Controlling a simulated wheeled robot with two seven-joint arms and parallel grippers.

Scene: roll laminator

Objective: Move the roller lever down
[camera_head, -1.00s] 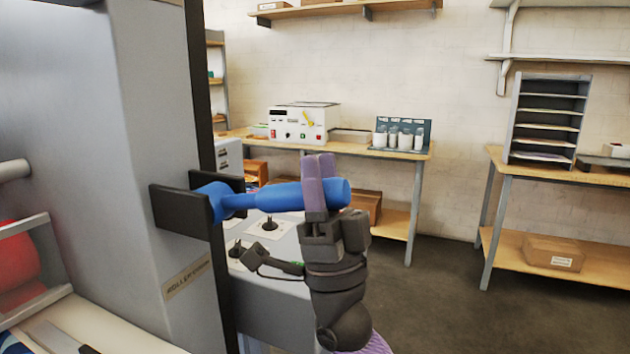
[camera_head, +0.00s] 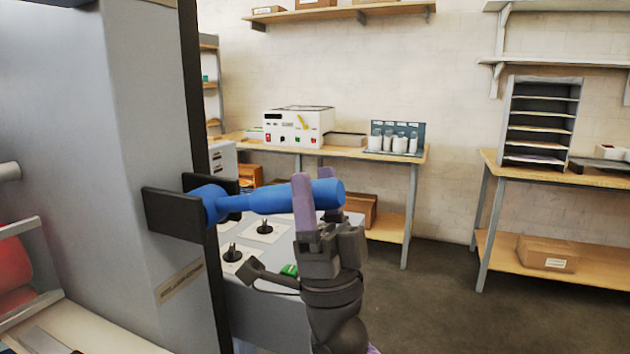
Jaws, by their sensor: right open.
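The blue roller lever (camera_head: 268,199) sticks out to the right from a dark bracket (camera_head: 172,214) on the grey machine's side. It lies nearly level, its free end slightly higher. My right gripper (camera_head: 317,198) comes up from below at the lever's outer part. Its jaws are open, with one purple finger in front of the lever and the other mostly hidden behind it. Whether either finger touches the lever is unclear. My left gripper is not in view.
The grey machine housing (camera_head: 70,130) fills the left side, with a label plate (camera_head: 180,282) below the bracket. A grey panel with small black controls (camera_head: 265,228) lies under the lever. Workbenches (camera_head: 405,172) stand behind. Open floor (camera_head: 430,310) lies to the right.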

